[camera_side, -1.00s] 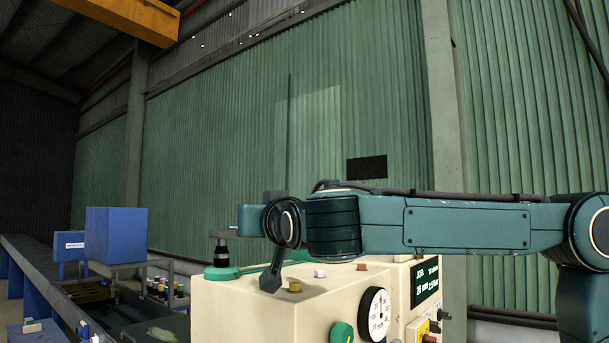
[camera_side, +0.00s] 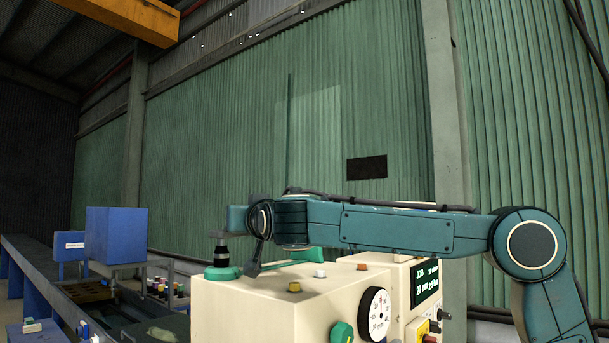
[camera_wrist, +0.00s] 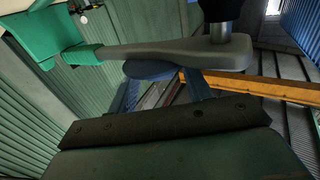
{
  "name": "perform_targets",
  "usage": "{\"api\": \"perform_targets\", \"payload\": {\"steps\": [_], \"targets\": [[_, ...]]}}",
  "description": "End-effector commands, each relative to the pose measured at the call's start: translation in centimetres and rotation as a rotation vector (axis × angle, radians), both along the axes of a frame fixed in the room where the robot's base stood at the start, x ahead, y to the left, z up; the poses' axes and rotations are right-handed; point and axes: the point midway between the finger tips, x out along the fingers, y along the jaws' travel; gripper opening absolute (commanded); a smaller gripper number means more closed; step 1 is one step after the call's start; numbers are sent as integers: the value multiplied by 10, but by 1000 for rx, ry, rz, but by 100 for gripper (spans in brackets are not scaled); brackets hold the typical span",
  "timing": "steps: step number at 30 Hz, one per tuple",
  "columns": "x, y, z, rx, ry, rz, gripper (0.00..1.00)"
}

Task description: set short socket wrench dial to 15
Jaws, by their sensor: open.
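A round white dial (camera_side: 376,314) with a dark rim and a pointer is on the front of the cream machine box (camera_side: 246,306). Its pointer looks near vertical; the numbers are too small to read. No short socket wrench label is readable. My gripper (camera_side: 253,269) is at the left end of my arm, above the left part of the box top, well apart from the dial. It is open; its fingers are hard to make out at this size. The wrist view shows a grey bar (camera_wrist: 170,50) near a green block (camera_wrist: 45,40); the dial does not show there.
A green fixture (camera_side: 221,272) with a black upright cylinder (camera_side: 221,253) stands at the box's left edge, close to my gripper. Small buttons (camera_side: 319,273) sit on the box top. A green knob (camera_side: 341,332) is left of the dial. A lit display (camera_side: 426,280) stands at the right.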

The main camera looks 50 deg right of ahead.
Motion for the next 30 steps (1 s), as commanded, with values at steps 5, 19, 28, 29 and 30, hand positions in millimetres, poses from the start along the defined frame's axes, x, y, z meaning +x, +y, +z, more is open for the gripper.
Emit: {"api": "perform_targets", "payload": {"steps": [5,19,28,29,30], "targets": [[0,0,0,0,0,0,50],[1,1,0,0,0,-9,5],[3,3,0,-1,-2,-106,5],[3,3,0,-1,-2,-120,5],[3,3,1,-1,-2,-137,5]]}}
